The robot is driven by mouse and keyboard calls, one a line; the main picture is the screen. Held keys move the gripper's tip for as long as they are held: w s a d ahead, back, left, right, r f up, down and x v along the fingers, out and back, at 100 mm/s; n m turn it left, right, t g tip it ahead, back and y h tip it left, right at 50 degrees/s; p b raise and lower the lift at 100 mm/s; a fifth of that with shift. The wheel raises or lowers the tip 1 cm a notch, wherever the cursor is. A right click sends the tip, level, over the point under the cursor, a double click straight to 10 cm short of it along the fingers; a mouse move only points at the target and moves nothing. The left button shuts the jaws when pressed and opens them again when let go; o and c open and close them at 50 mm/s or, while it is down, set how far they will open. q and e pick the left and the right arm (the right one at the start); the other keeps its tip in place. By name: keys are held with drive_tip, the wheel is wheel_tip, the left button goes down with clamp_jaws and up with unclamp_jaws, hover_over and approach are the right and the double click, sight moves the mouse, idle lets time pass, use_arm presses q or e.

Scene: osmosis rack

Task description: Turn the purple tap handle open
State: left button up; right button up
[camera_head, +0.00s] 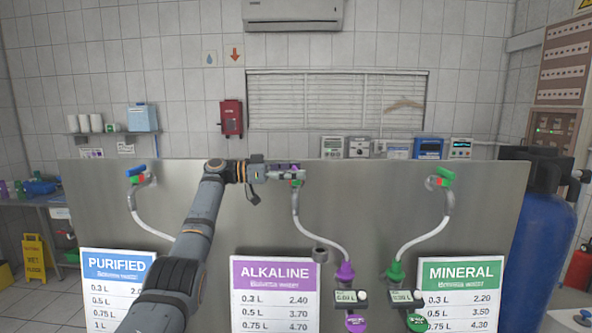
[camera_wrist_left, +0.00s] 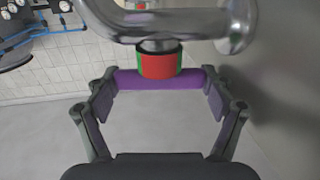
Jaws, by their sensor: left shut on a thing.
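The purple tap handle (camera_wrist_left: 160,80) spans between the two fingers of my left gripper (camera_wrist_left: 160,104) in the left wrist view. The gripper is shut on it, one finger at each end. A red and green collar (camera_wrist_left: 159,65) sits on the tap stem beside the handle, below a curved metal pipe (camera_wrist_left: 165,22). In the head view, my left gripper (camera_head: 287,171) is at the middle tap, at the top of the steel panel, above the ALKALINE sign (camera_head: 275,285). The handle is mostly hidden there by the fingers. My right gripper is not in view.
A blue-handled tap (camera_head: 136,170) is at the left of the steel panel (camera_head: 350,200), and a green-handled tap (camera_head: 445,175) at the right. White hoses hang from the taps. PURIFIED (camera_head: 118,280) and MINERAL (camera_head: 460,285) signs stand in front. A blue tank (camera_head: 540,240) is at the right.

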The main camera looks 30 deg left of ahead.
use_arm(q)
drive_tip(key=shift+m+g+h, duration=0.3)
drive_tip(key=shift+g, duration=0.1)
drive_tip(key=o, duration=1)
drive_tip(key=shift+o, duration=0.2)
drive_tip(key=shift+s+d+r, duration=0.1)
drive_tip(key=v, duration=0.8)
